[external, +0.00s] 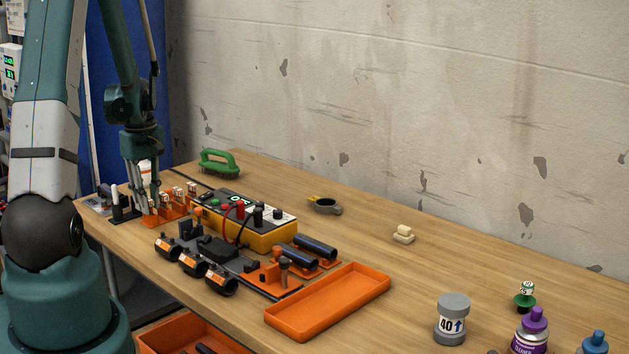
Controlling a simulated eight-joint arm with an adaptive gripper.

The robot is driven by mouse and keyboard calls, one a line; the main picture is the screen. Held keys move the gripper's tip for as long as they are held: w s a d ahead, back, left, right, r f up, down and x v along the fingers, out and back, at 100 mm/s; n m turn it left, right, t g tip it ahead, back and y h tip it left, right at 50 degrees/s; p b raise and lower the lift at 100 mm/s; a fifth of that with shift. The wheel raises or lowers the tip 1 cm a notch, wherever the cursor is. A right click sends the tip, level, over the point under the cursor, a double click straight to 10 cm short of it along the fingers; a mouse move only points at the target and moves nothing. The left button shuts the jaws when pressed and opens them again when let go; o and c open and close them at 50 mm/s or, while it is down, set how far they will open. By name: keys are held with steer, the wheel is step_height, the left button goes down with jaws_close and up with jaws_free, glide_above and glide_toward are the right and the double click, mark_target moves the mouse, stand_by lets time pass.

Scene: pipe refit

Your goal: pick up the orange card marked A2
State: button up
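My gripper (147,208) points down at the far left of the bench, over an orange holder (167,219) with several small upright pieces in it. Its fingers are beside the nearest of these pieces; I cannot tell whether they touch one or are open or shut. The orange card marked A2 cannot be picked out: the marks on the small pieces (192,188) are too small to read, and my gripper hides part of the holder.
Right of the holder stand a yellow instrument box (272,239), black pipe fittings (193,262) and an empty orange tray (330,303). A green-handled tool (219,162) lies behind. A grey jar marked 40 (453,321) and bottles stand front right. The bench's back right is mostly clear.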

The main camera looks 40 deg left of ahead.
steer(key=c, duration=0.5)
steer(key=shift+o, duration=0.2)
steer(key=shift+r, duration=0.1)
steer(key=shift+r+p, duration=0.65)
steer(key=shift+r, duration=4.3)
